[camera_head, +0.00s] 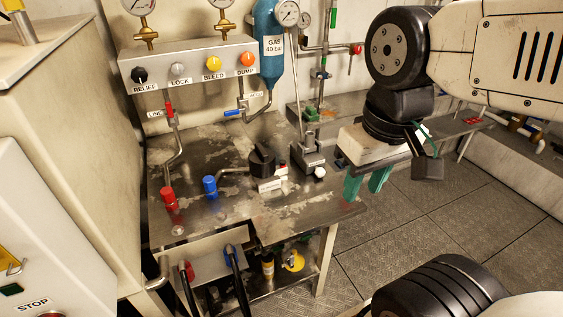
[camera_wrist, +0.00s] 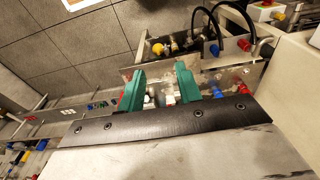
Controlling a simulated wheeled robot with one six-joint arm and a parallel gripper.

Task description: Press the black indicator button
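A black round knob (camera_head: 139,75) labelled RELIEF sits at the left end of a grey panel on the wall. A larger black rotary knob (camera_head: 262,160) stands on the metal bench (camera_head: 220,150), with a small labelled block (camera_head: 270,184) at its foot. Which of these is the black indicator button, I cannot tell. My gripper (camera_head: 365,187) has two green fingers pointing down, spread apart with nothing between them. It hangs at the bench's right end, apart from both black knobs. The wrist view shows the same open fingers (camera_wrist: 159,75), partly covering the bench.
The panel also carries knobs labelled LOCK (camera_head: 178,69), BLEED (camera_head: 213,64) and DUMP (camera_head: 247,59). A blue gas cylinder (camera_head: 268,45) hangs beside it. Red (camera_head: 168,196) and blue (camera_head: 210,187) fittings stand on the bench. A grey cabinet bounds the left; the floor at right is open.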

